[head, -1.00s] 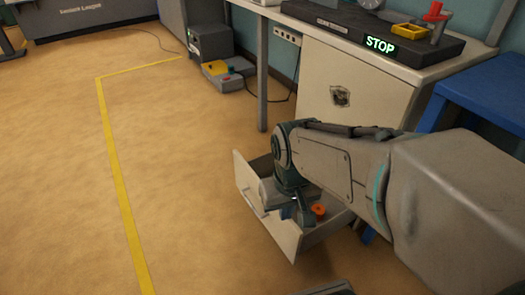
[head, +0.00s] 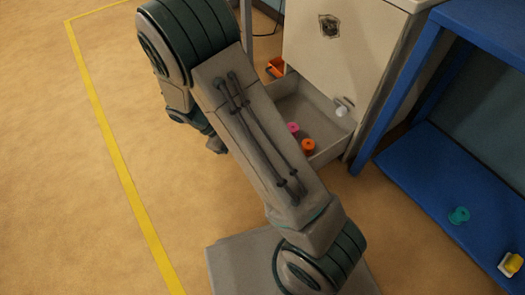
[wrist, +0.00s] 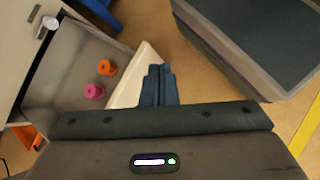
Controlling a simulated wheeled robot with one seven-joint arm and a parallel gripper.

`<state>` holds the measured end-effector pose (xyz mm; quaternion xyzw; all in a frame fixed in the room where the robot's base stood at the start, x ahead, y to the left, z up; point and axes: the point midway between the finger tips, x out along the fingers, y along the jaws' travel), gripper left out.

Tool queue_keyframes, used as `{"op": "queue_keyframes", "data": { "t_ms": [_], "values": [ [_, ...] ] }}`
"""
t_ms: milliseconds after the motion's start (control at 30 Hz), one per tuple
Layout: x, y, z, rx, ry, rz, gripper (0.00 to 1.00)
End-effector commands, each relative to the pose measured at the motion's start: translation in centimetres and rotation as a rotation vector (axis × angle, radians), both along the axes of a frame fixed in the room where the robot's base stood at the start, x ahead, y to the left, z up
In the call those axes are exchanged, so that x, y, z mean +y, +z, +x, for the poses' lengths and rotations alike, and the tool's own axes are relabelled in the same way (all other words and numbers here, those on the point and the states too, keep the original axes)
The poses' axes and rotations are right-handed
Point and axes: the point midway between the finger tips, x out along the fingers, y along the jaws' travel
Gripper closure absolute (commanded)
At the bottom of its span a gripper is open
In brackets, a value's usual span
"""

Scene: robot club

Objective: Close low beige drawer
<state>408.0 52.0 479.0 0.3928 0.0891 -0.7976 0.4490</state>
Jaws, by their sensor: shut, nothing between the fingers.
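The low beige drawer (head: 315,100) stands pulled out of the bottom of the beige cabinet (head: 335,60). In the head view my arm hides its front panel. In the wrist view the drawer's grey interior (wrist: 75,62) and its cream front panel (wrist: 137,78) show. A pink spool (head: 293,128), an orange spool (head: 308,146) and a white cylinder (head: 342,108) lie inside. My gripper (wrist: 158,72) is shut and empty, outside the drawer by the front panel. Whether it touches the panel I cannot tell. In the head view its end (head: 215,143) is low, left of the drawer.
A blue shelf unit (head: 415,150) stands close to the cabinet's right, with a teal spool (head: 459,215) and a yellow-and-white item (head: 512,264) on it. An orange object (head: 276,68) sits beside the drawer's far left side. Open floor with a yellow line (head: 112,160) lies left.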

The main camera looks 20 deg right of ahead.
Motion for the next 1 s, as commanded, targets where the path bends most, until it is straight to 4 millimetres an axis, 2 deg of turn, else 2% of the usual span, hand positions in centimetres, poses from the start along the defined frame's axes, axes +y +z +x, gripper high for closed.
{"op": "queue_keyframes", "data": {
  "t_ms": [33,100,600,800,1000],
  "values": [
    [0.5,-1.5,0.3,0.036,0.055,-0.049,1.00],
    [1.1,-3.1,0.8,0.076,0.126,-0.111,1.00],
    [4.6,-14.5,3.0,0.293,0.637,-0.607,1.00],
    [5.5,-17.1,3.3,0.327,0.767,-0.742,1.00],
    [5.4,-18.0,3.5,0.338,0.810,-0.787,1.00]
  ]
}}
